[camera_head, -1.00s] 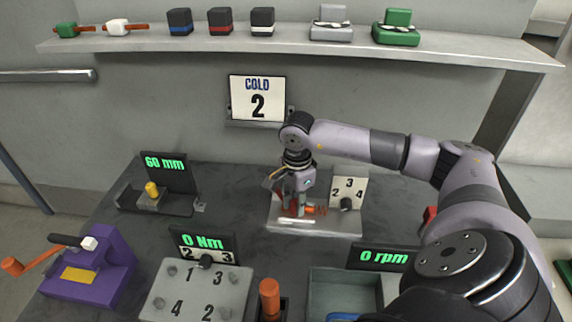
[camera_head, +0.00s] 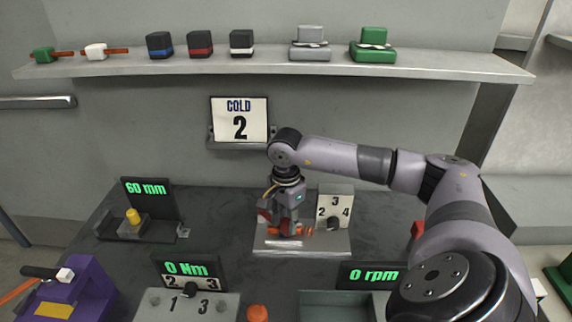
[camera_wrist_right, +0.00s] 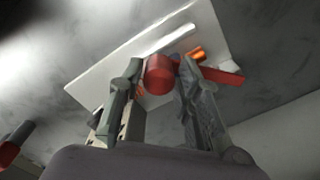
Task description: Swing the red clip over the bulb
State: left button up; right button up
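The red clip shows in the right wrist view as a round red end (camera_wrist_right: 158,75) between the fingertips. A red bar (camera_wrist_right: 226,76) sticks out to the right behind the finger. My right gripper (camera_wrist_right: 161,72) is around the round end, its fingers close against both sides. In the head view my right gripper (camera_head: 284,226) is low over a light plate (camera_head: 330,242) and hides most of the clip. I cannot make out the bulb for sure; a white rod (camera_wrist_right: 165,40) and an orange coil (camera_wrist_right: 198,53) lie beside the clip. My left gripper is out of view.
A dial panel (camera_head: 335,203) stands right behind the plate. A 60 mm display (camera_head: 150,193) is at left, 0 Nm (camera_head: 185,267) and 0 rpm (camera_head: 369,275) displays in front. A purple fixture (camera_head: 85,290) is front left. A shelf (camera_head: 275,68) runs above.

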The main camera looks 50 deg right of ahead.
jog(key=shift+o, duration=1.1)
jog(key=shift+f, duration=0.1)
notch_tip(320, 180, up, 12)
jog(key=shift+s+a, duration=0.1)
